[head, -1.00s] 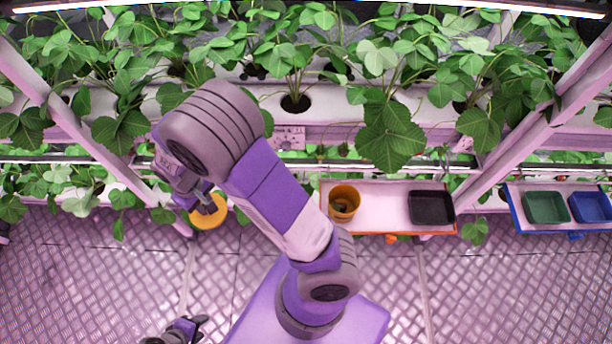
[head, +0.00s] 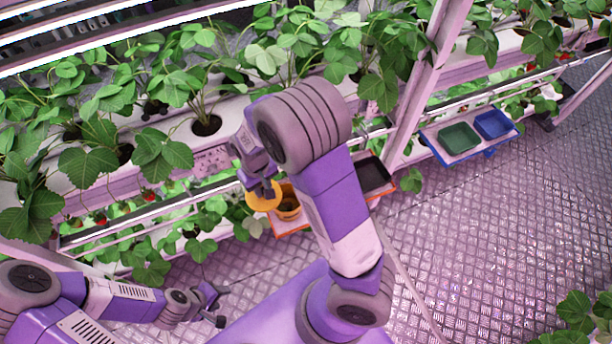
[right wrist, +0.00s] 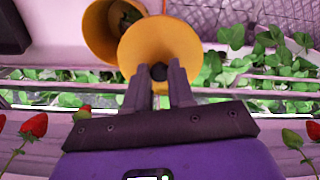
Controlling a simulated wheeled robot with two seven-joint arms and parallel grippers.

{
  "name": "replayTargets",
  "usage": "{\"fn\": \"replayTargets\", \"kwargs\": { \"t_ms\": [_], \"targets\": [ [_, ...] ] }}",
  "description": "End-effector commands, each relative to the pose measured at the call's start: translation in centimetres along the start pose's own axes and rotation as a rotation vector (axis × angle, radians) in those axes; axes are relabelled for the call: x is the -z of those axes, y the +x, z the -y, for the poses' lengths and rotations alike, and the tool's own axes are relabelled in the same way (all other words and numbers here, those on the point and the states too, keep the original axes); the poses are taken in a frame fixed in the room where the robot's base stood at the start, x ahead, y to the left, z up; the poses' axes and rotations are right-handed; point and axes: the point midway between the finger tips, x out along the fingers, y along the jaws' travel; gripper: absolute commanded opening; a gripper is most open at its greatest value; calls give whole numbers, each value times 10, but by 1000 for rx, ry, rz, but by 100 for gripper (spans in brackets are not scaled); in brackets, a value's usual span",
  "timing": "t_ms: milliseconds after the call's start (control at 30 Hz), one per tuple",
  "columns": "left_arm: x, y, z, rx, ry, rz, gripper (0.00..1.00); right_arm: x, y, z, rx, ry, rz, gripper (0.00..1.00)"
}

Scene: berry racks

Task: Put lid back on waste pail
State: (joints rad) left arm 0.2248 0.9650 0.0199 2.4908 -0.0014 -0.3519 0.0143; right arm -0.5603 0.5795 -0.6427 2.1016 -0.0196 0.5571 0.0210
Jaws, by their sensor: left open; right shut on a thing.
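The round orange lid (head: 262,196) is held in my right gripper (head: 264,186), which is shut on the dark knob at its middle. In the right wrist view the lid (right wrist: 160,45) faces the camera, with the fingertips (right wrist: 158,72) on the knob. The orange waste pail (head: 288,208) stands on a tray beside the lid, partly hidden by my right arm. In the right wrist view the open pail (right wrist: 103,35) shows behind and left of the lid, which overlaps its rim in the picture. My left gripper (head: 218,303) is open and empty, low over the floor.
The tray with an orange edge (head: 294,229) also holds a black bin (head: 373,176). A blue-edged tray with a green bin (head: 459,138) and a blue bin (head: 492,124) stands further right. Strawberry plants and rack posts surround the trays. The metal floor (head: 480,230) is clear at right.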

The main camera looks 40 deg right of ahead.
Motion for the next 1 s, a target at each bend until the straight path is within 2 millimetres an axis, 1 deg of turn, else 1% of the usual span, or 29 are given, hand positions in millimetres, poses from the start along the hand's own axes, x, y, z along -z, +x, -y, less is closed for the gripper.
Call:
{"fn": "replayTargets", "kwargs": {
  "t_ms": [33, 167, 300, 400, 500, 600, 733, 867, 1000],
  "targets": [
    [0, -12, -4, 0, -1, 0, 49, -1, -7, -2, 3, 10, 4, 0],
    [-2, -40, -15, 0, -1, -1, 49, -4, -16, -9, 15, 50, 7, 0],
    [-3, -74, -28, 0, -1, -1, 49, -10, -25, -21, 22, 110, 7, 0],
    [-4, -95, -35, 0, 0, -1, 49, -16, -29, -32, 19, 154, 6, 0],
    [-5, -111, -42, 0, 0, -1, 49, -21, -32, -40, 11, 188, 4, 0],
    [-5, -122, -46, 0, 0, -1, 49, -25, -33, -47, 2, 213, 3, 0],
    [-6, -128, -48, 0, 0, -1, 49, -28, -33, -52, -6, 231, 1, 0],
    [-5, -127, -47, 0, 0, -1, 49, -29, -29, -54, -8, 237, 1, 0],
    [-5, -120, -45, 0, 0, 0, 49, -29, -22, -54, -8, 235, 1, 0]
  ]
}}
